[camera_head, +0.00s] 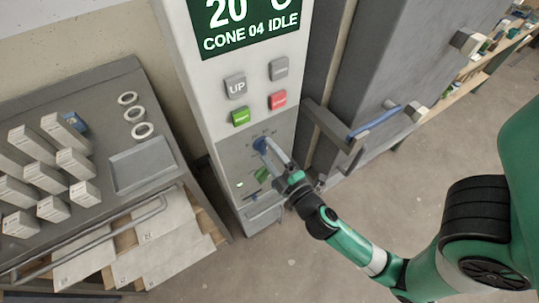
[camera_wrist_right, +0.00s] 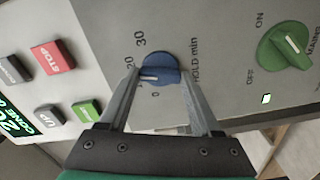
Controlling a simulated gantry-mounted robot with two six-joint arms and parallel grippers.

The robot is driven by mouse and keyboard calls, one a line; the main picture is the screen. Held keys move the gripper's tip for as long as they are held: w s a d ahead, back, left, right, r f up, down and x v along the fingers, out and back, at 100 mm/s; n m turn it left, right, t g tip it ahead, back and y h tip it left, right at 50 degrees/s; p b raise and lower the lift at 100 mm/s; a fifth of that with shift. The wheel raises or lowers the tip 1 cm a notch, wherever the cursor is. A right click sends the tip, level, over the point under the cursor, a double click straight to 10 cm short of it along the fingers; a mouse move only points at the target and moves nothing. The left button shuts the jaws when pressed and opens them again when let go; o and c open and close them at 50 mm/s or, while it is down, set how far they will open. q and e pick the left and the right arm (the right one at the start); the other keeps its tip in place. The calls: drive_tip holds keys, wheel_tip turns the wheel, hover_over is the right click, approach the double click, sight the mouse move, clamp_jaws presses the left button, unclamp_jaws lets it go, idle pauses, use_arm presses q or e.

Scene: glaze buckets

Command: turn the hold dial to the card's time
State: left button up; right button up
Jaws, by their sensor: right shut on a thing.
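The blue hold dial (camera_wrist_right: 163,66) sits on the grey panel, marked "HOLD min", with a scale running from 0 up to 30. Its white pointer line points left in the right wrist view, toward the part of the scale below 30 and above 0; the exact value is hard to read. In the head view the dial (camera_head: 260,145) shows at the tip of my right gripper (camera_head: 271,152). The right gripper's two fingers (camera_wrist_right: 160,75) are closed around the dial, one on each side. I cannot make out the time card in either view. My left gripper is not in view.
The green mains knob (camera_wrist_right: 286,46) is right of the dial in the wrist view. Red STOP (camera_wrist_right: 54,57), green (camera_wrist_right: 88,110) and grey UP buttons are on its other side. The display (camera_head: 243,22) reads "CONE 04 IDLE". A grey table (camera_head: 95,84) with boxes stands left.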

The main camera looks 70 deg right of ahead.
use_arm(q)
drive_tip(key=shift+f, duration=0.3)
use_arm(e)
drive_tip(key=shift+m, duration=0.6)
drive_tip(key=o, duration=1.4)
